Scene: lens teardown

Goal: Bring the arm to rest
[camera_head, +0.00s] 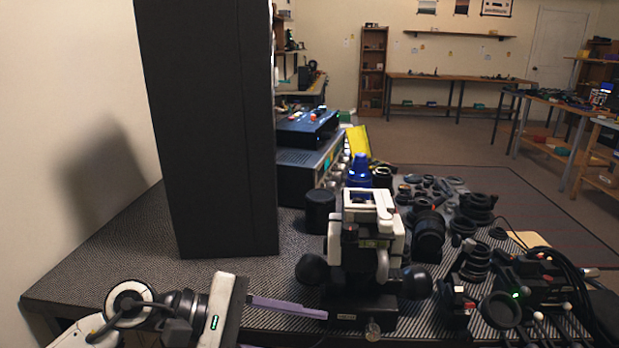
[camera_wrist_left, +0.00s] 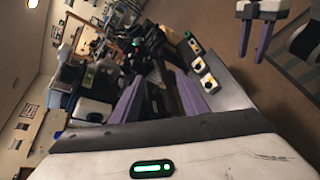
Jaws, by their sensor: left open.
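My left gripper (camera_head: 322,315) comes in low at the left front of the table in the head view. One long purple finger shows there, pointing right toward the base of a black and white device (camera_head: 367,230). In the left wrist view both purple fingers of the left gripper (camera_wrist_left: 160,85) are apart, and I see nothing held between them. A second gripper with purple fingers, my right gripper (camera_wrist_left: 255,45), hangs at the top right of that view with its fingers apart. It is not in the head view.
A tall black panel (camera_head: 208,120) stands at the left of the table (camera_head: 110,255). Lenses and rings (camera_head: 470,215) crowd the right side, with a black cabled device (camera_head: 540,285) in front. Blue-lit boxes (camera_head: 307,128) stand behind. The table's left front is bare.

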